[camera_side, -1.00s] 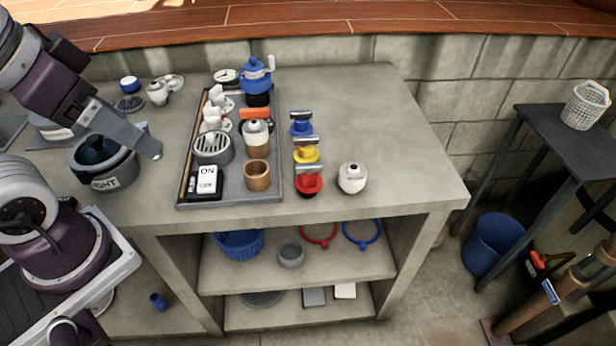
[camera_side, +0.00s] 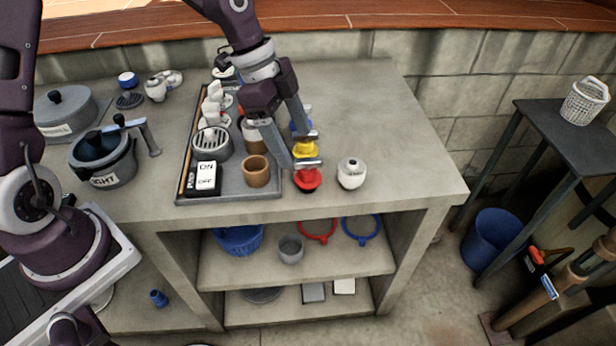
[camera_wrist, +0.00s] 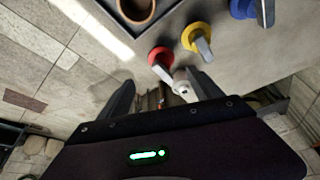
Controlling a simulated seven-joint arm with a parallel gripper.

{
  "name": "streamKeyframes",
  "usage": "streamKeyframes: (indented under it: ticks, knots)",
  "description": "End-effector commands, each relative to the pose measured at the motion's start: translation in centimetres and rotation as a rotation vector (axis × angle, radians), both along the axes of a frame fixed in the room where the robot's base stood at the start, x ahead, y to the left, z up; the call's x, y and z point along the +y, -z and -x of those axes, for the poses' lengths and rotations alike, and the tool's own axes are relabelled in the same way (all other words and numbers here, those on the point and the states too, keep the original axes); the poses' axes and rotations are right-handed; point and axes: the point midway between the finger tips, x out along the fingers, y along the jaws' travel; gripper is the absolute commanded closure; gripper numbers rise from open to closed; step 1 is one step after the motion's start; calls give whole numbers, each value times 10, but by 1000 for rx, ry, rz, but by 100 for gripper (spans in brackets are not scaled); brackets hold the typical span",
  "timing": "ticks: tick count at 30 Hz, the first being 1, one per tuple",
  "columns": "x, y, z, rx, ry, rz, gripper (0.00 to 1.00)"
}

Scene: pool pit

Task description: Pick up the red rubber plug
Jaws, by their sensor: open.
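The red rubber plug (camera_side: 308,180) stands on the grey bench top, nearest the front in a row with a yellow plug (camera_side: 306,149) and a blue plug (camera_side: 301,128). It has a grey bar handle on top. My gripper (camera_side: 300,155) is open above this row, its fingers pointing down near the yellow and red plugs. The fingers partly hide the yellow and blue plugs. In the wrist view the red plug (camera_wrist: 160,57) lies beyond and between the open fingers, with the yellow plug (camera_wrist: 195,36) to its right. I see nothing held.
A white round pot (camera_side: 352,174) stands just right of the red plug. A grey tray (camera_side: 235,188) to the left holds a brown cup (camera_side: 256,170), a switch box (camera_side: 205,178) and other parts. The bench top to the right is clear.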

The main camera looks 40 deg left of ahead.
Motion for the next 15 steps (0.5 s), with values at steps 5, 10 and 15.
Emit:
streamKeyframes:
  ticks: [5,10,15]
  knots:
    - [-9,18,-7,-4,33,32,25]
    - [-12,48,-8,-1,32,31,25]
    - [-19,73,-11,-4,32,29,25]
